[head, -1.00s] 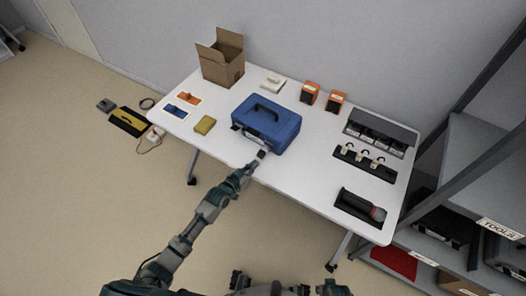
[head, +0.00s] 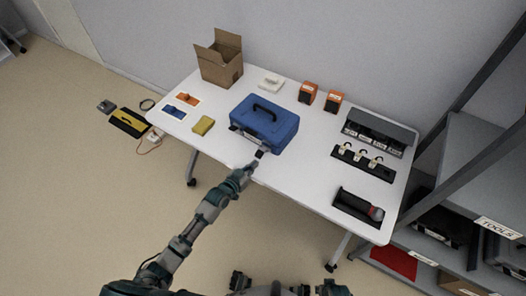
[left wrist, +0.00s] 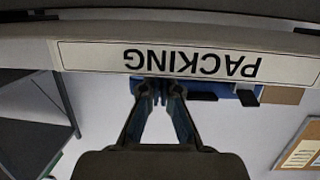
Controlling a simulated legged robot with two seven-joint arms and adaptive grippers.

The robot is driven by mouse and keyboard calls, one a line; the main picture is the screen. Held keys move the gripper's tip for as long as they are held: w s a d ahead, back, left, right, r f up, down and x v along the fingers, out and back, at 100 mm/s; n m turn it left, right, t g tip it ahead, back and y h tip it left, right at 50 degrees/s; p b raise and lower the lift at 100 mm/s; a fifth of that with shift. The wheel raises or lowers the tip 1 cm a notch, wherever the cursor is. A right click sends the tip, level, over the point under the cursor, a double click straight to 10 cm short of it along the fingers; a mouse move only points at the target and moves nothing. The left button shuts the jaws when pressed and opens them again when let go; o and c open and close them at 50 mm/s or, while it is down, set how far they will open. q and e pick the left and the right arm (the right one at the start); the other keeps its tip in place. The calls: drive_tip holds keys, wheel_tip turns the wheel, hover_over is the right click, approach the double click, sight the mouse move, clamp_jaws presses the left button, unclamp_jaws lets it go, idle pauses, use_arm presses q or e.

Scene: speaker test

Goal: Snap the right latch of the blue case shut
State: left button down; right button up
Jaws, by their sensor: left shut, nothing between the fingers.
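The blue case (head: 265,120) lies on the white table with its lid down and its dark handle (head: 265,112) on top. Greyish latch parts show on its front side, but they are too small to tell which latch is shut. My left gripper (head: 260,153) is at the front of the case, near the right part of that side, and hides some of it. I cannot tell whether it touches the case. In the left wrist view its fingers (left wrist: 158,92) are together and empty, with a bit of blue behind them. My right gripper is not in view.
On the white table (head: 300,178) stand an open cardboard box (head: 219,65), a yellow block (head: 203,125), orange-and-black boxes (head: 308,92) and dark holders at the right. A sign reading PACKING (left wrist: 190,62) crosses the left wrist view. A grey shelf (head: 480,165) stands right of the table.

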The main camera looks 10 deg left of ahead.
sight(257, 156)
use_arm(q)
drive_tip(key=shift+d, duration=0.1)
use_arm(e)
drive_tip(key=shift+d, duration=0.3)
use_arm(q)
drive_tip(key=shift+w+a, duration=0.25)
drive_tip(key=shift+w, duration=0.05)
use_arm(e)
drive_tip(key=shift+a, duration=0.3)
use_arm(q)
drive_tip(key=shift+w, duration=0.1)
drive_tip(key=shift+w+d+r, duration=0.25)
drive_tip(key=shift+w+d, duration=0.05)
drive_tip(key=shift+d, duration=0.15)
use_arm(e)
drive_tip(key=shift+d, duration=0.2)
use_arm(q)
drive_tip(key=shift+w+r, duration=0.15)
drive_tip(key=shift+w, duration=0.25)
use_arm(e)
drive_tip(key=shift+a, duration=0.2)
